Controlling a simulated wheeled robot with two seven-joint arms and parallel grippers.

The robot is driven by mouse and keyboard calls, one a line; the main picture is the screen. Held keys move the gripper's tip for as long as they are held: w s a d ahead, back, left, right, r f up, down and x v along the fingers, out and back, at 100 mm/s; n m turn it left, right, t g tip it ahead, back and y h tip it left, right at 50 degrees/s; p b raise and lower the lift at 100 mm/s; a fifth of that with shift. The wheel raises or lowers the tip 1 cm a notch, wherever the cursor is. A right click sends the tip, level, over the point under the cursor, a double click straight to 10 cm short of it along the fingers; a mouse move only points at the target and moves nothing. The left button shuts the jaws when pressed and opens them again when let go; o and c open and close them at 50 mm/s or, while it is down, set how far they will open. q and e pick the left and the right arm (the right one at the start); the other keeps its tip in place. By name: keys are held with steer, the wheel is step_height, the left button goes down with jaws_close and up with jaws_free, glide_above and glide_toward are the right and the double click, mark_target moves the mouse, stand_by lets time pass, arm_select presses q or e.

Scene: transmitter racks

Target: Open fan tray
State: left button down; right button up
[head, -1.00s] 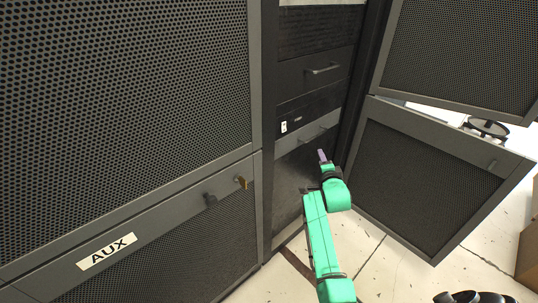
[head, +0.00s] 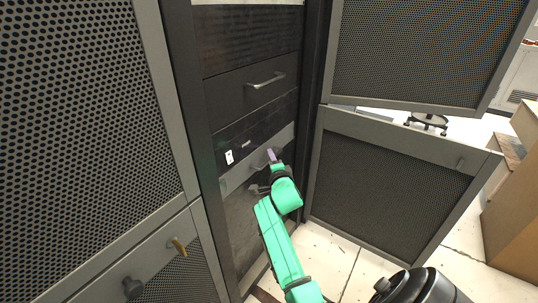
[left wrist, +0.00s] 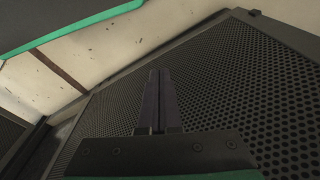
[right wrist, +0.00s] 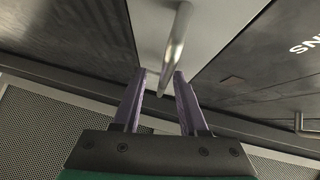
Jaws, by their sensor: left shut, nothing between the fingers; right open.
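The rack's grey drawer front (head: 234,178), which looks like the fan tray, sits in the open bay and looks closed. Its metal bar handle (right wrist: 176,45) shows in the right wrist view, with its near end between the fingertips. My right gripper (right wrist: 160,78) is open around that end; contact cannot be told. In the head view, the right gripper (head: 271,155) is in front of the grey drawer and hides part of its handle. My left gripper (left wrist: 160,75) is shut and empty, close to a perforated panel, and shows only in the left wrist view.
A black drawer with a handle (head: 266,81) is above. Two mesh doors, upper (head: 415,50) and lower (head: 385,185), stand open at right. A closed mesh cabinet (head: 80,120) is at left. A box (head: 515,190) stands at far right.

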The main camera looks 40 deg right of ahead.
steer(key=shift+w+d, duration=0.1)
steer(key=shift+w, duration=0.1)
steer(key=shift+s+r, duration=0.1)
steer(key=shift+r, duration=0.05)
jaws_close()
stand_by(1.2)
